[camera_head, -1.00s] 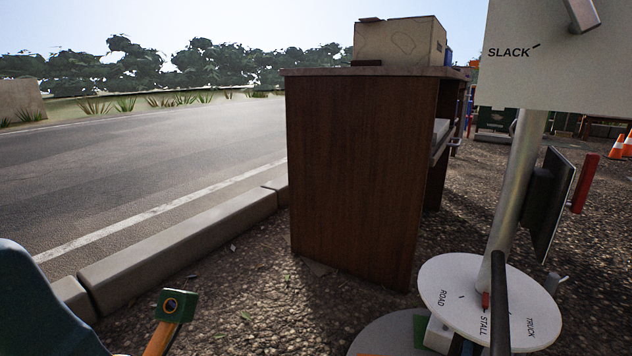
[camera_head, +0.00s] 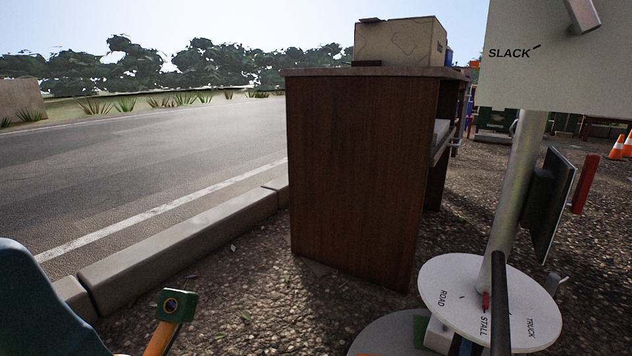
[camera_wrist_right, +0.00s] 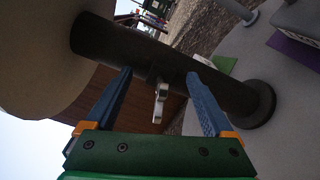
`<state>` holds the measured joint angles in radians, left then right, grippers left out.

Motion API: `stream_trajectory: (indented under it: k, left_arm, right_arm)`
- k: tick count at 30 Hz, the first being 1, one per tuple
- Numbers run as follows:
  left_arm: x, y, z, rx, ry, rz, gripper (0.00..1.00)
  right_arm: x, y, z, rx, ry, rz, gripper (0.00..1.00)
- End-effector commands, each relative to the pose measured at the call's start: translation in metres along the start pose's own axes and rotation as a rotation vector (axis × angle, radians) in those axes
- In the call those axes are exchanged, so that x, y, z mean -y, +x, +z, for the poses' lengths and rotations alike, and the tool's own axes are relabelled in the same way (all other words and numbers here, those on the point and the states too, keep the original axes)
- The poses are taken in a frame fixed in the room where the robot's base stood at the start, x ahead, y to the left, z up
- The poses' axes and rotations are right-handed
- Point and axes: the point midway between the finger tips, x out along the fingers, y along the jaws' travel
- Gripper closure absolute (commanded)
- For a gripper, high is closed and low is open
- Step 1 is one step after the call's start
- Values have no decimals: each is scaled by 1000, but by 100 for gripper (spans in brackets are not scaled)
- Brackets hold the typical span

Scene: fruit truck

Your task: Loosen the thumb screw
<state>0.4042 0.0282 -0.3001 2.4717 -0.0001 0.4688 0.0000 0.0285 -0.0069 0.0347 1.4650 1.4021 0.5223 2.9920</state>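In the right wrist view a small pale metal thumb screw (camera_wrist_right: 160,102) sticks out from the side of a thick dark tube (camera_wrist_right: 152,55). My right gripper (camera_wrist_right: 161,74) is open, its two blue fingers on either side of the screw, with gaps to it on both sides. The fingertips reach the near side of the tube; whether they touch it I cannot tell. In the head view a pale pole (camera_head: 512,190) rises from a white round dial (camera_head: 455,285) marked ROAD, STALL and TRUCK. My left gripper's fingers do not show.
A white sign board (camera_head: 560,75) marked SLACK sits on the pole, with a dark flat panel (camera_head: 556,205) beside it. A brown wooden counter (camera_head: 350,180) with a cardboard box (camera_head: 400,42) stands left of the pole. A kerb (camera_head: 180,245) borders the road. Orange cones (camera_head: 617,147) stand far right.

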Motion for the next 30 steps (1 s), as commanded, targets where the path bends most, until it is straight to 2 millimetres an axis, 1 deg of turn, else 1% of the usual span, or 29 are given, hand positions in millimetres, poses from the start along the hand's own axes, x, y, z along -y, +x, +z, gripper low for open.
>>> stream_trajectory:
  k: [2, 5, 15, 18, 21, 30]
  left_arm:
    - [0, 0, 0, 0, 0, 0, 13]
    - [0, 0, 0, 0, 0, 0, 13]
    - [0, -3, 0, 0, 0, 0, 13]
    - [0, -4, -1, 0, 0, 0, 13]
    - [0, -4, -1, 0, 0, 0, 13]
    - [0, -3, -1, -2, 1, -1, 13]
  right_arm:
    - [0, 0, 0, 0, 0, -1, 13]
    - [1, -9, -1, -2, 1, -2, 13]
    - [1, -57, -1, -2, 1, -2, 13]
    - [1, -67, 0, 0, 1, -2, 13]
    - [0, -70, 0, 0, 2, -1, 13]
    - [0, -70, 0, 0, 1, -1, 13]
